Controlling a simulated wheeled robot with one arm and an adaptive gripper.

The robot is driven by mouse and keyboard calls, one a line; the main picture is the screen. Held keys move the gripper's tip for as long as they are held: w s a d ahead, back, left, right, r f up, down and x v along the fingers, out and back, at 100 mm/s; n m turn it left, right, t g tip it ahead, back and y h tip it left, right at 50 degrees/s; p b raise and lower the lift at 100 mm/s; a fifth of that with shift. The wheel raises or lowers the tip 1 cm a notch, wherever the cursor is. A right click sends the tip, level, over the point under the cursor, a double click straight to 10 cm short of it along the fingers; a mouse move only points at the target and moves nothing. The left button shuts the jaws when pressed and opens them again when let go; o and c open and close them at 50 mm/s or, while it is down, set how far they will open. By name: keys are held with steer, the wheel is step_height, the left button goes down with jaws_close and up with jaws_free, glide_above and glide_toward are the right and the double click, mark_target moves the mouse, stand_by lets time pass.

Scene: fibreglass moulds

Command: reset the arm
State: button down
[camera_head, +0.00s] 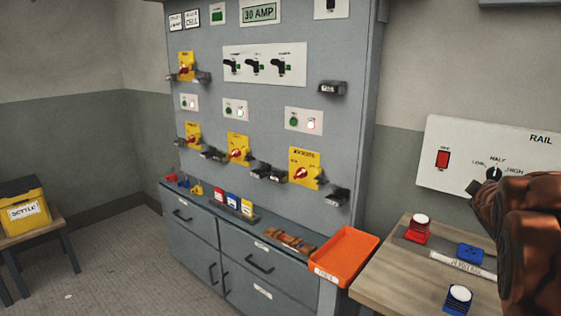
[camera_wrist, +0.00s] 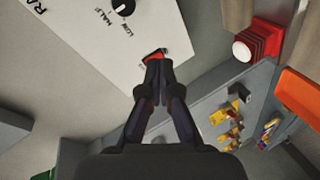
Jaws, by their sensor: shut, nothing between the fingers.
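My copper-coloured arm (camera_head: 532,225) reaches in from the right edge of the head view, in front of the white RAIL panel. In the wrist view my gripper (camera_wrist: 158,66) is shut and empty, its two dark fingers together. Its tips overlap the lower edge of a red rocker switch (camera_wrist: 154,54) on the panel; I cannot tell whether they touch. The switch (camera_head: 442,160) shows clear in the head view. The black rotary knob (camera_head: 494,174) is beside it, partly near my arm. In the head view the fingers are mostly hidden by the arm.
Below the panel, a wooden table (camera_head: 395,285) holds a red button block (camera_head: 417,228), a blue block (camera_head: 470,252) and another blue button block (camera_head: 458,298). An orange tray (camera_head: 345,255) sits on the grey cabinet's ledge.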

steer(key=s+a+f+m+g+y+p, duration=0.1)
steer(key=s+a+f+g, duration=0.3)
steer(key=s+a, duration=0.6)
steer(key=s+a+f+m+g+y+p, duration=0.1)
steer(key=s+a+f+m+g+y, duration=0.2)
steer(key=s+a, duration=0.7)
steer(key=s+a+f+m+g+y+p, duration=0.1)
steer(key=s+a+f+g, duration=0.6)
steer(key=s, duration=1.3)
steer(key=a+f+m+y, duration=0.1)
steer(key=a+f+y, duration=0.1)
steer(key=a+f, duration=0.1)
steer(key=shift+a+m, duration=0.4)
steer(key=shift+a, duration=0.2)
